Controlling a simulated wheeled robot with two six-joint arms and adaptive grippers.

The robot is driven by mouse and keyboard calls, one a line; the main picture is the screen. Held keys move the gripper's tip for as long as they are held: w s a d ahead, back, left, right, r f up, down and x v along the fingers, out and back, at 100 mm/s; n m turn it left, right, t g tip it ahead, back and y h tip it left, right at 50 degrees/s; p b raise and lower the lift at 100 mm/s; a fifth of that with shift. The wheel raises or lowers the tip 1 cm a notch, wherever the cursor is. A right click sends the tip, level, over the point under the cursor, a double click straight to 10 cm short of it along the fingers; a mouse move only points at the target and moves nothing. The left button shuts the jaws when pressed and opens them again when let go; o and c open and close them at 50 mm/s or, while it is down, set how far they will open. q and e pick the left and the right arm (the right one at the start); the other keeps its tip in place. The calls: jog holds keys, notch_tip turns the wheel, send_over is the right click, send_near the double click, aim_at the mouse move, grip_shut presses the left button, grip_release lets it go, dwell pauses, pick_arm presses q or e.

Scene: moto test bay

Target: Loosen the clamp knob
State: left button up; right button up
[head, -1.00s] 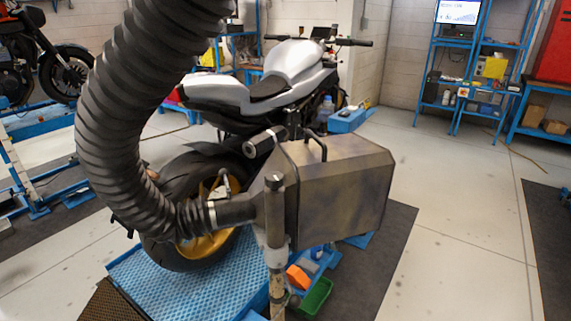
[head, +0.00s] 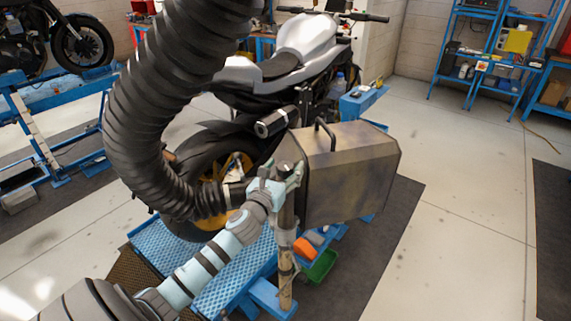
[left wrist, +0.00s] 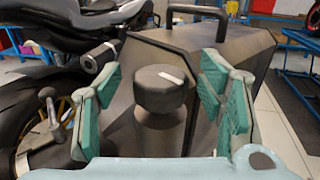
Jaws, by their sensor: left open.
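The clamp knob (left wrist: 161,89) is dark and round with a white mark on top, and stands upright in the middle of the left wrist view. In the head view the knob (head: 285,167) tops the worn stand post (head: 286,265) beside the box-shaped hood. My left gripper (head: 281,181) is at the post's top. In the left wrist view the left gripper (left wrist: 162,92) is open, with one green-padded finger on each side of the knob and gaps showing between. My right gripper is out of view.
The metal hood (head: 350,175) stands right behind the knob. A thick ribbed hose (head: 135,125) hangs close on the left. A motorcycle (head: 305,55) stands behind on a blue lift (head: 215,290). A green tray (head: 319,266) sits low by the post. Floor at right is clear.

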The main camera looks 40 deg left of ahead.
pick_arm(q)
jog(key=shift+w+a, duration=0.1)
jog(key=shift+w, duration=0.5)
jog(key=shift+c, duration=0.6)
jog(key=c, duration=1.1)
